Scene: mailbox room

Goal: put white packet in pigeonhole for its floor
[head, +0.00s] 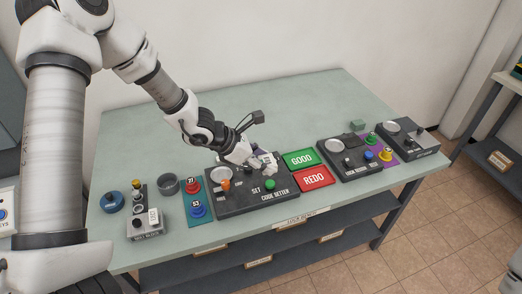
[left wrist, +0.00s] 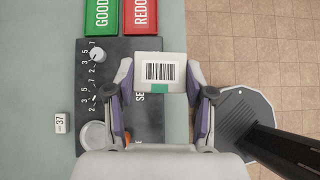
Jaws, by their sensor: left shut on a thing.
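My left gripper (head: 256,164) is shut on a white packet (left wrist: 160,68), low over the dark code setter box (head: 235,203) on the bench. In the left wrist view the packet lies between both fingers; its upward face has a black barcode and a small green patch. In the head view the packet (head: 267,161) is small and partly hidden by the gripper. I see no pigeonholes in either view.
Green GOOD (head: 299,159) and red REDO (head: 314,177) plates lie right of the code setter. More dark control boxes (head: 348,157) stand further right. A grey box (head: 145,217) and blue round thing (head: 112,201) stand left. The bench's back strip is mostly clear.

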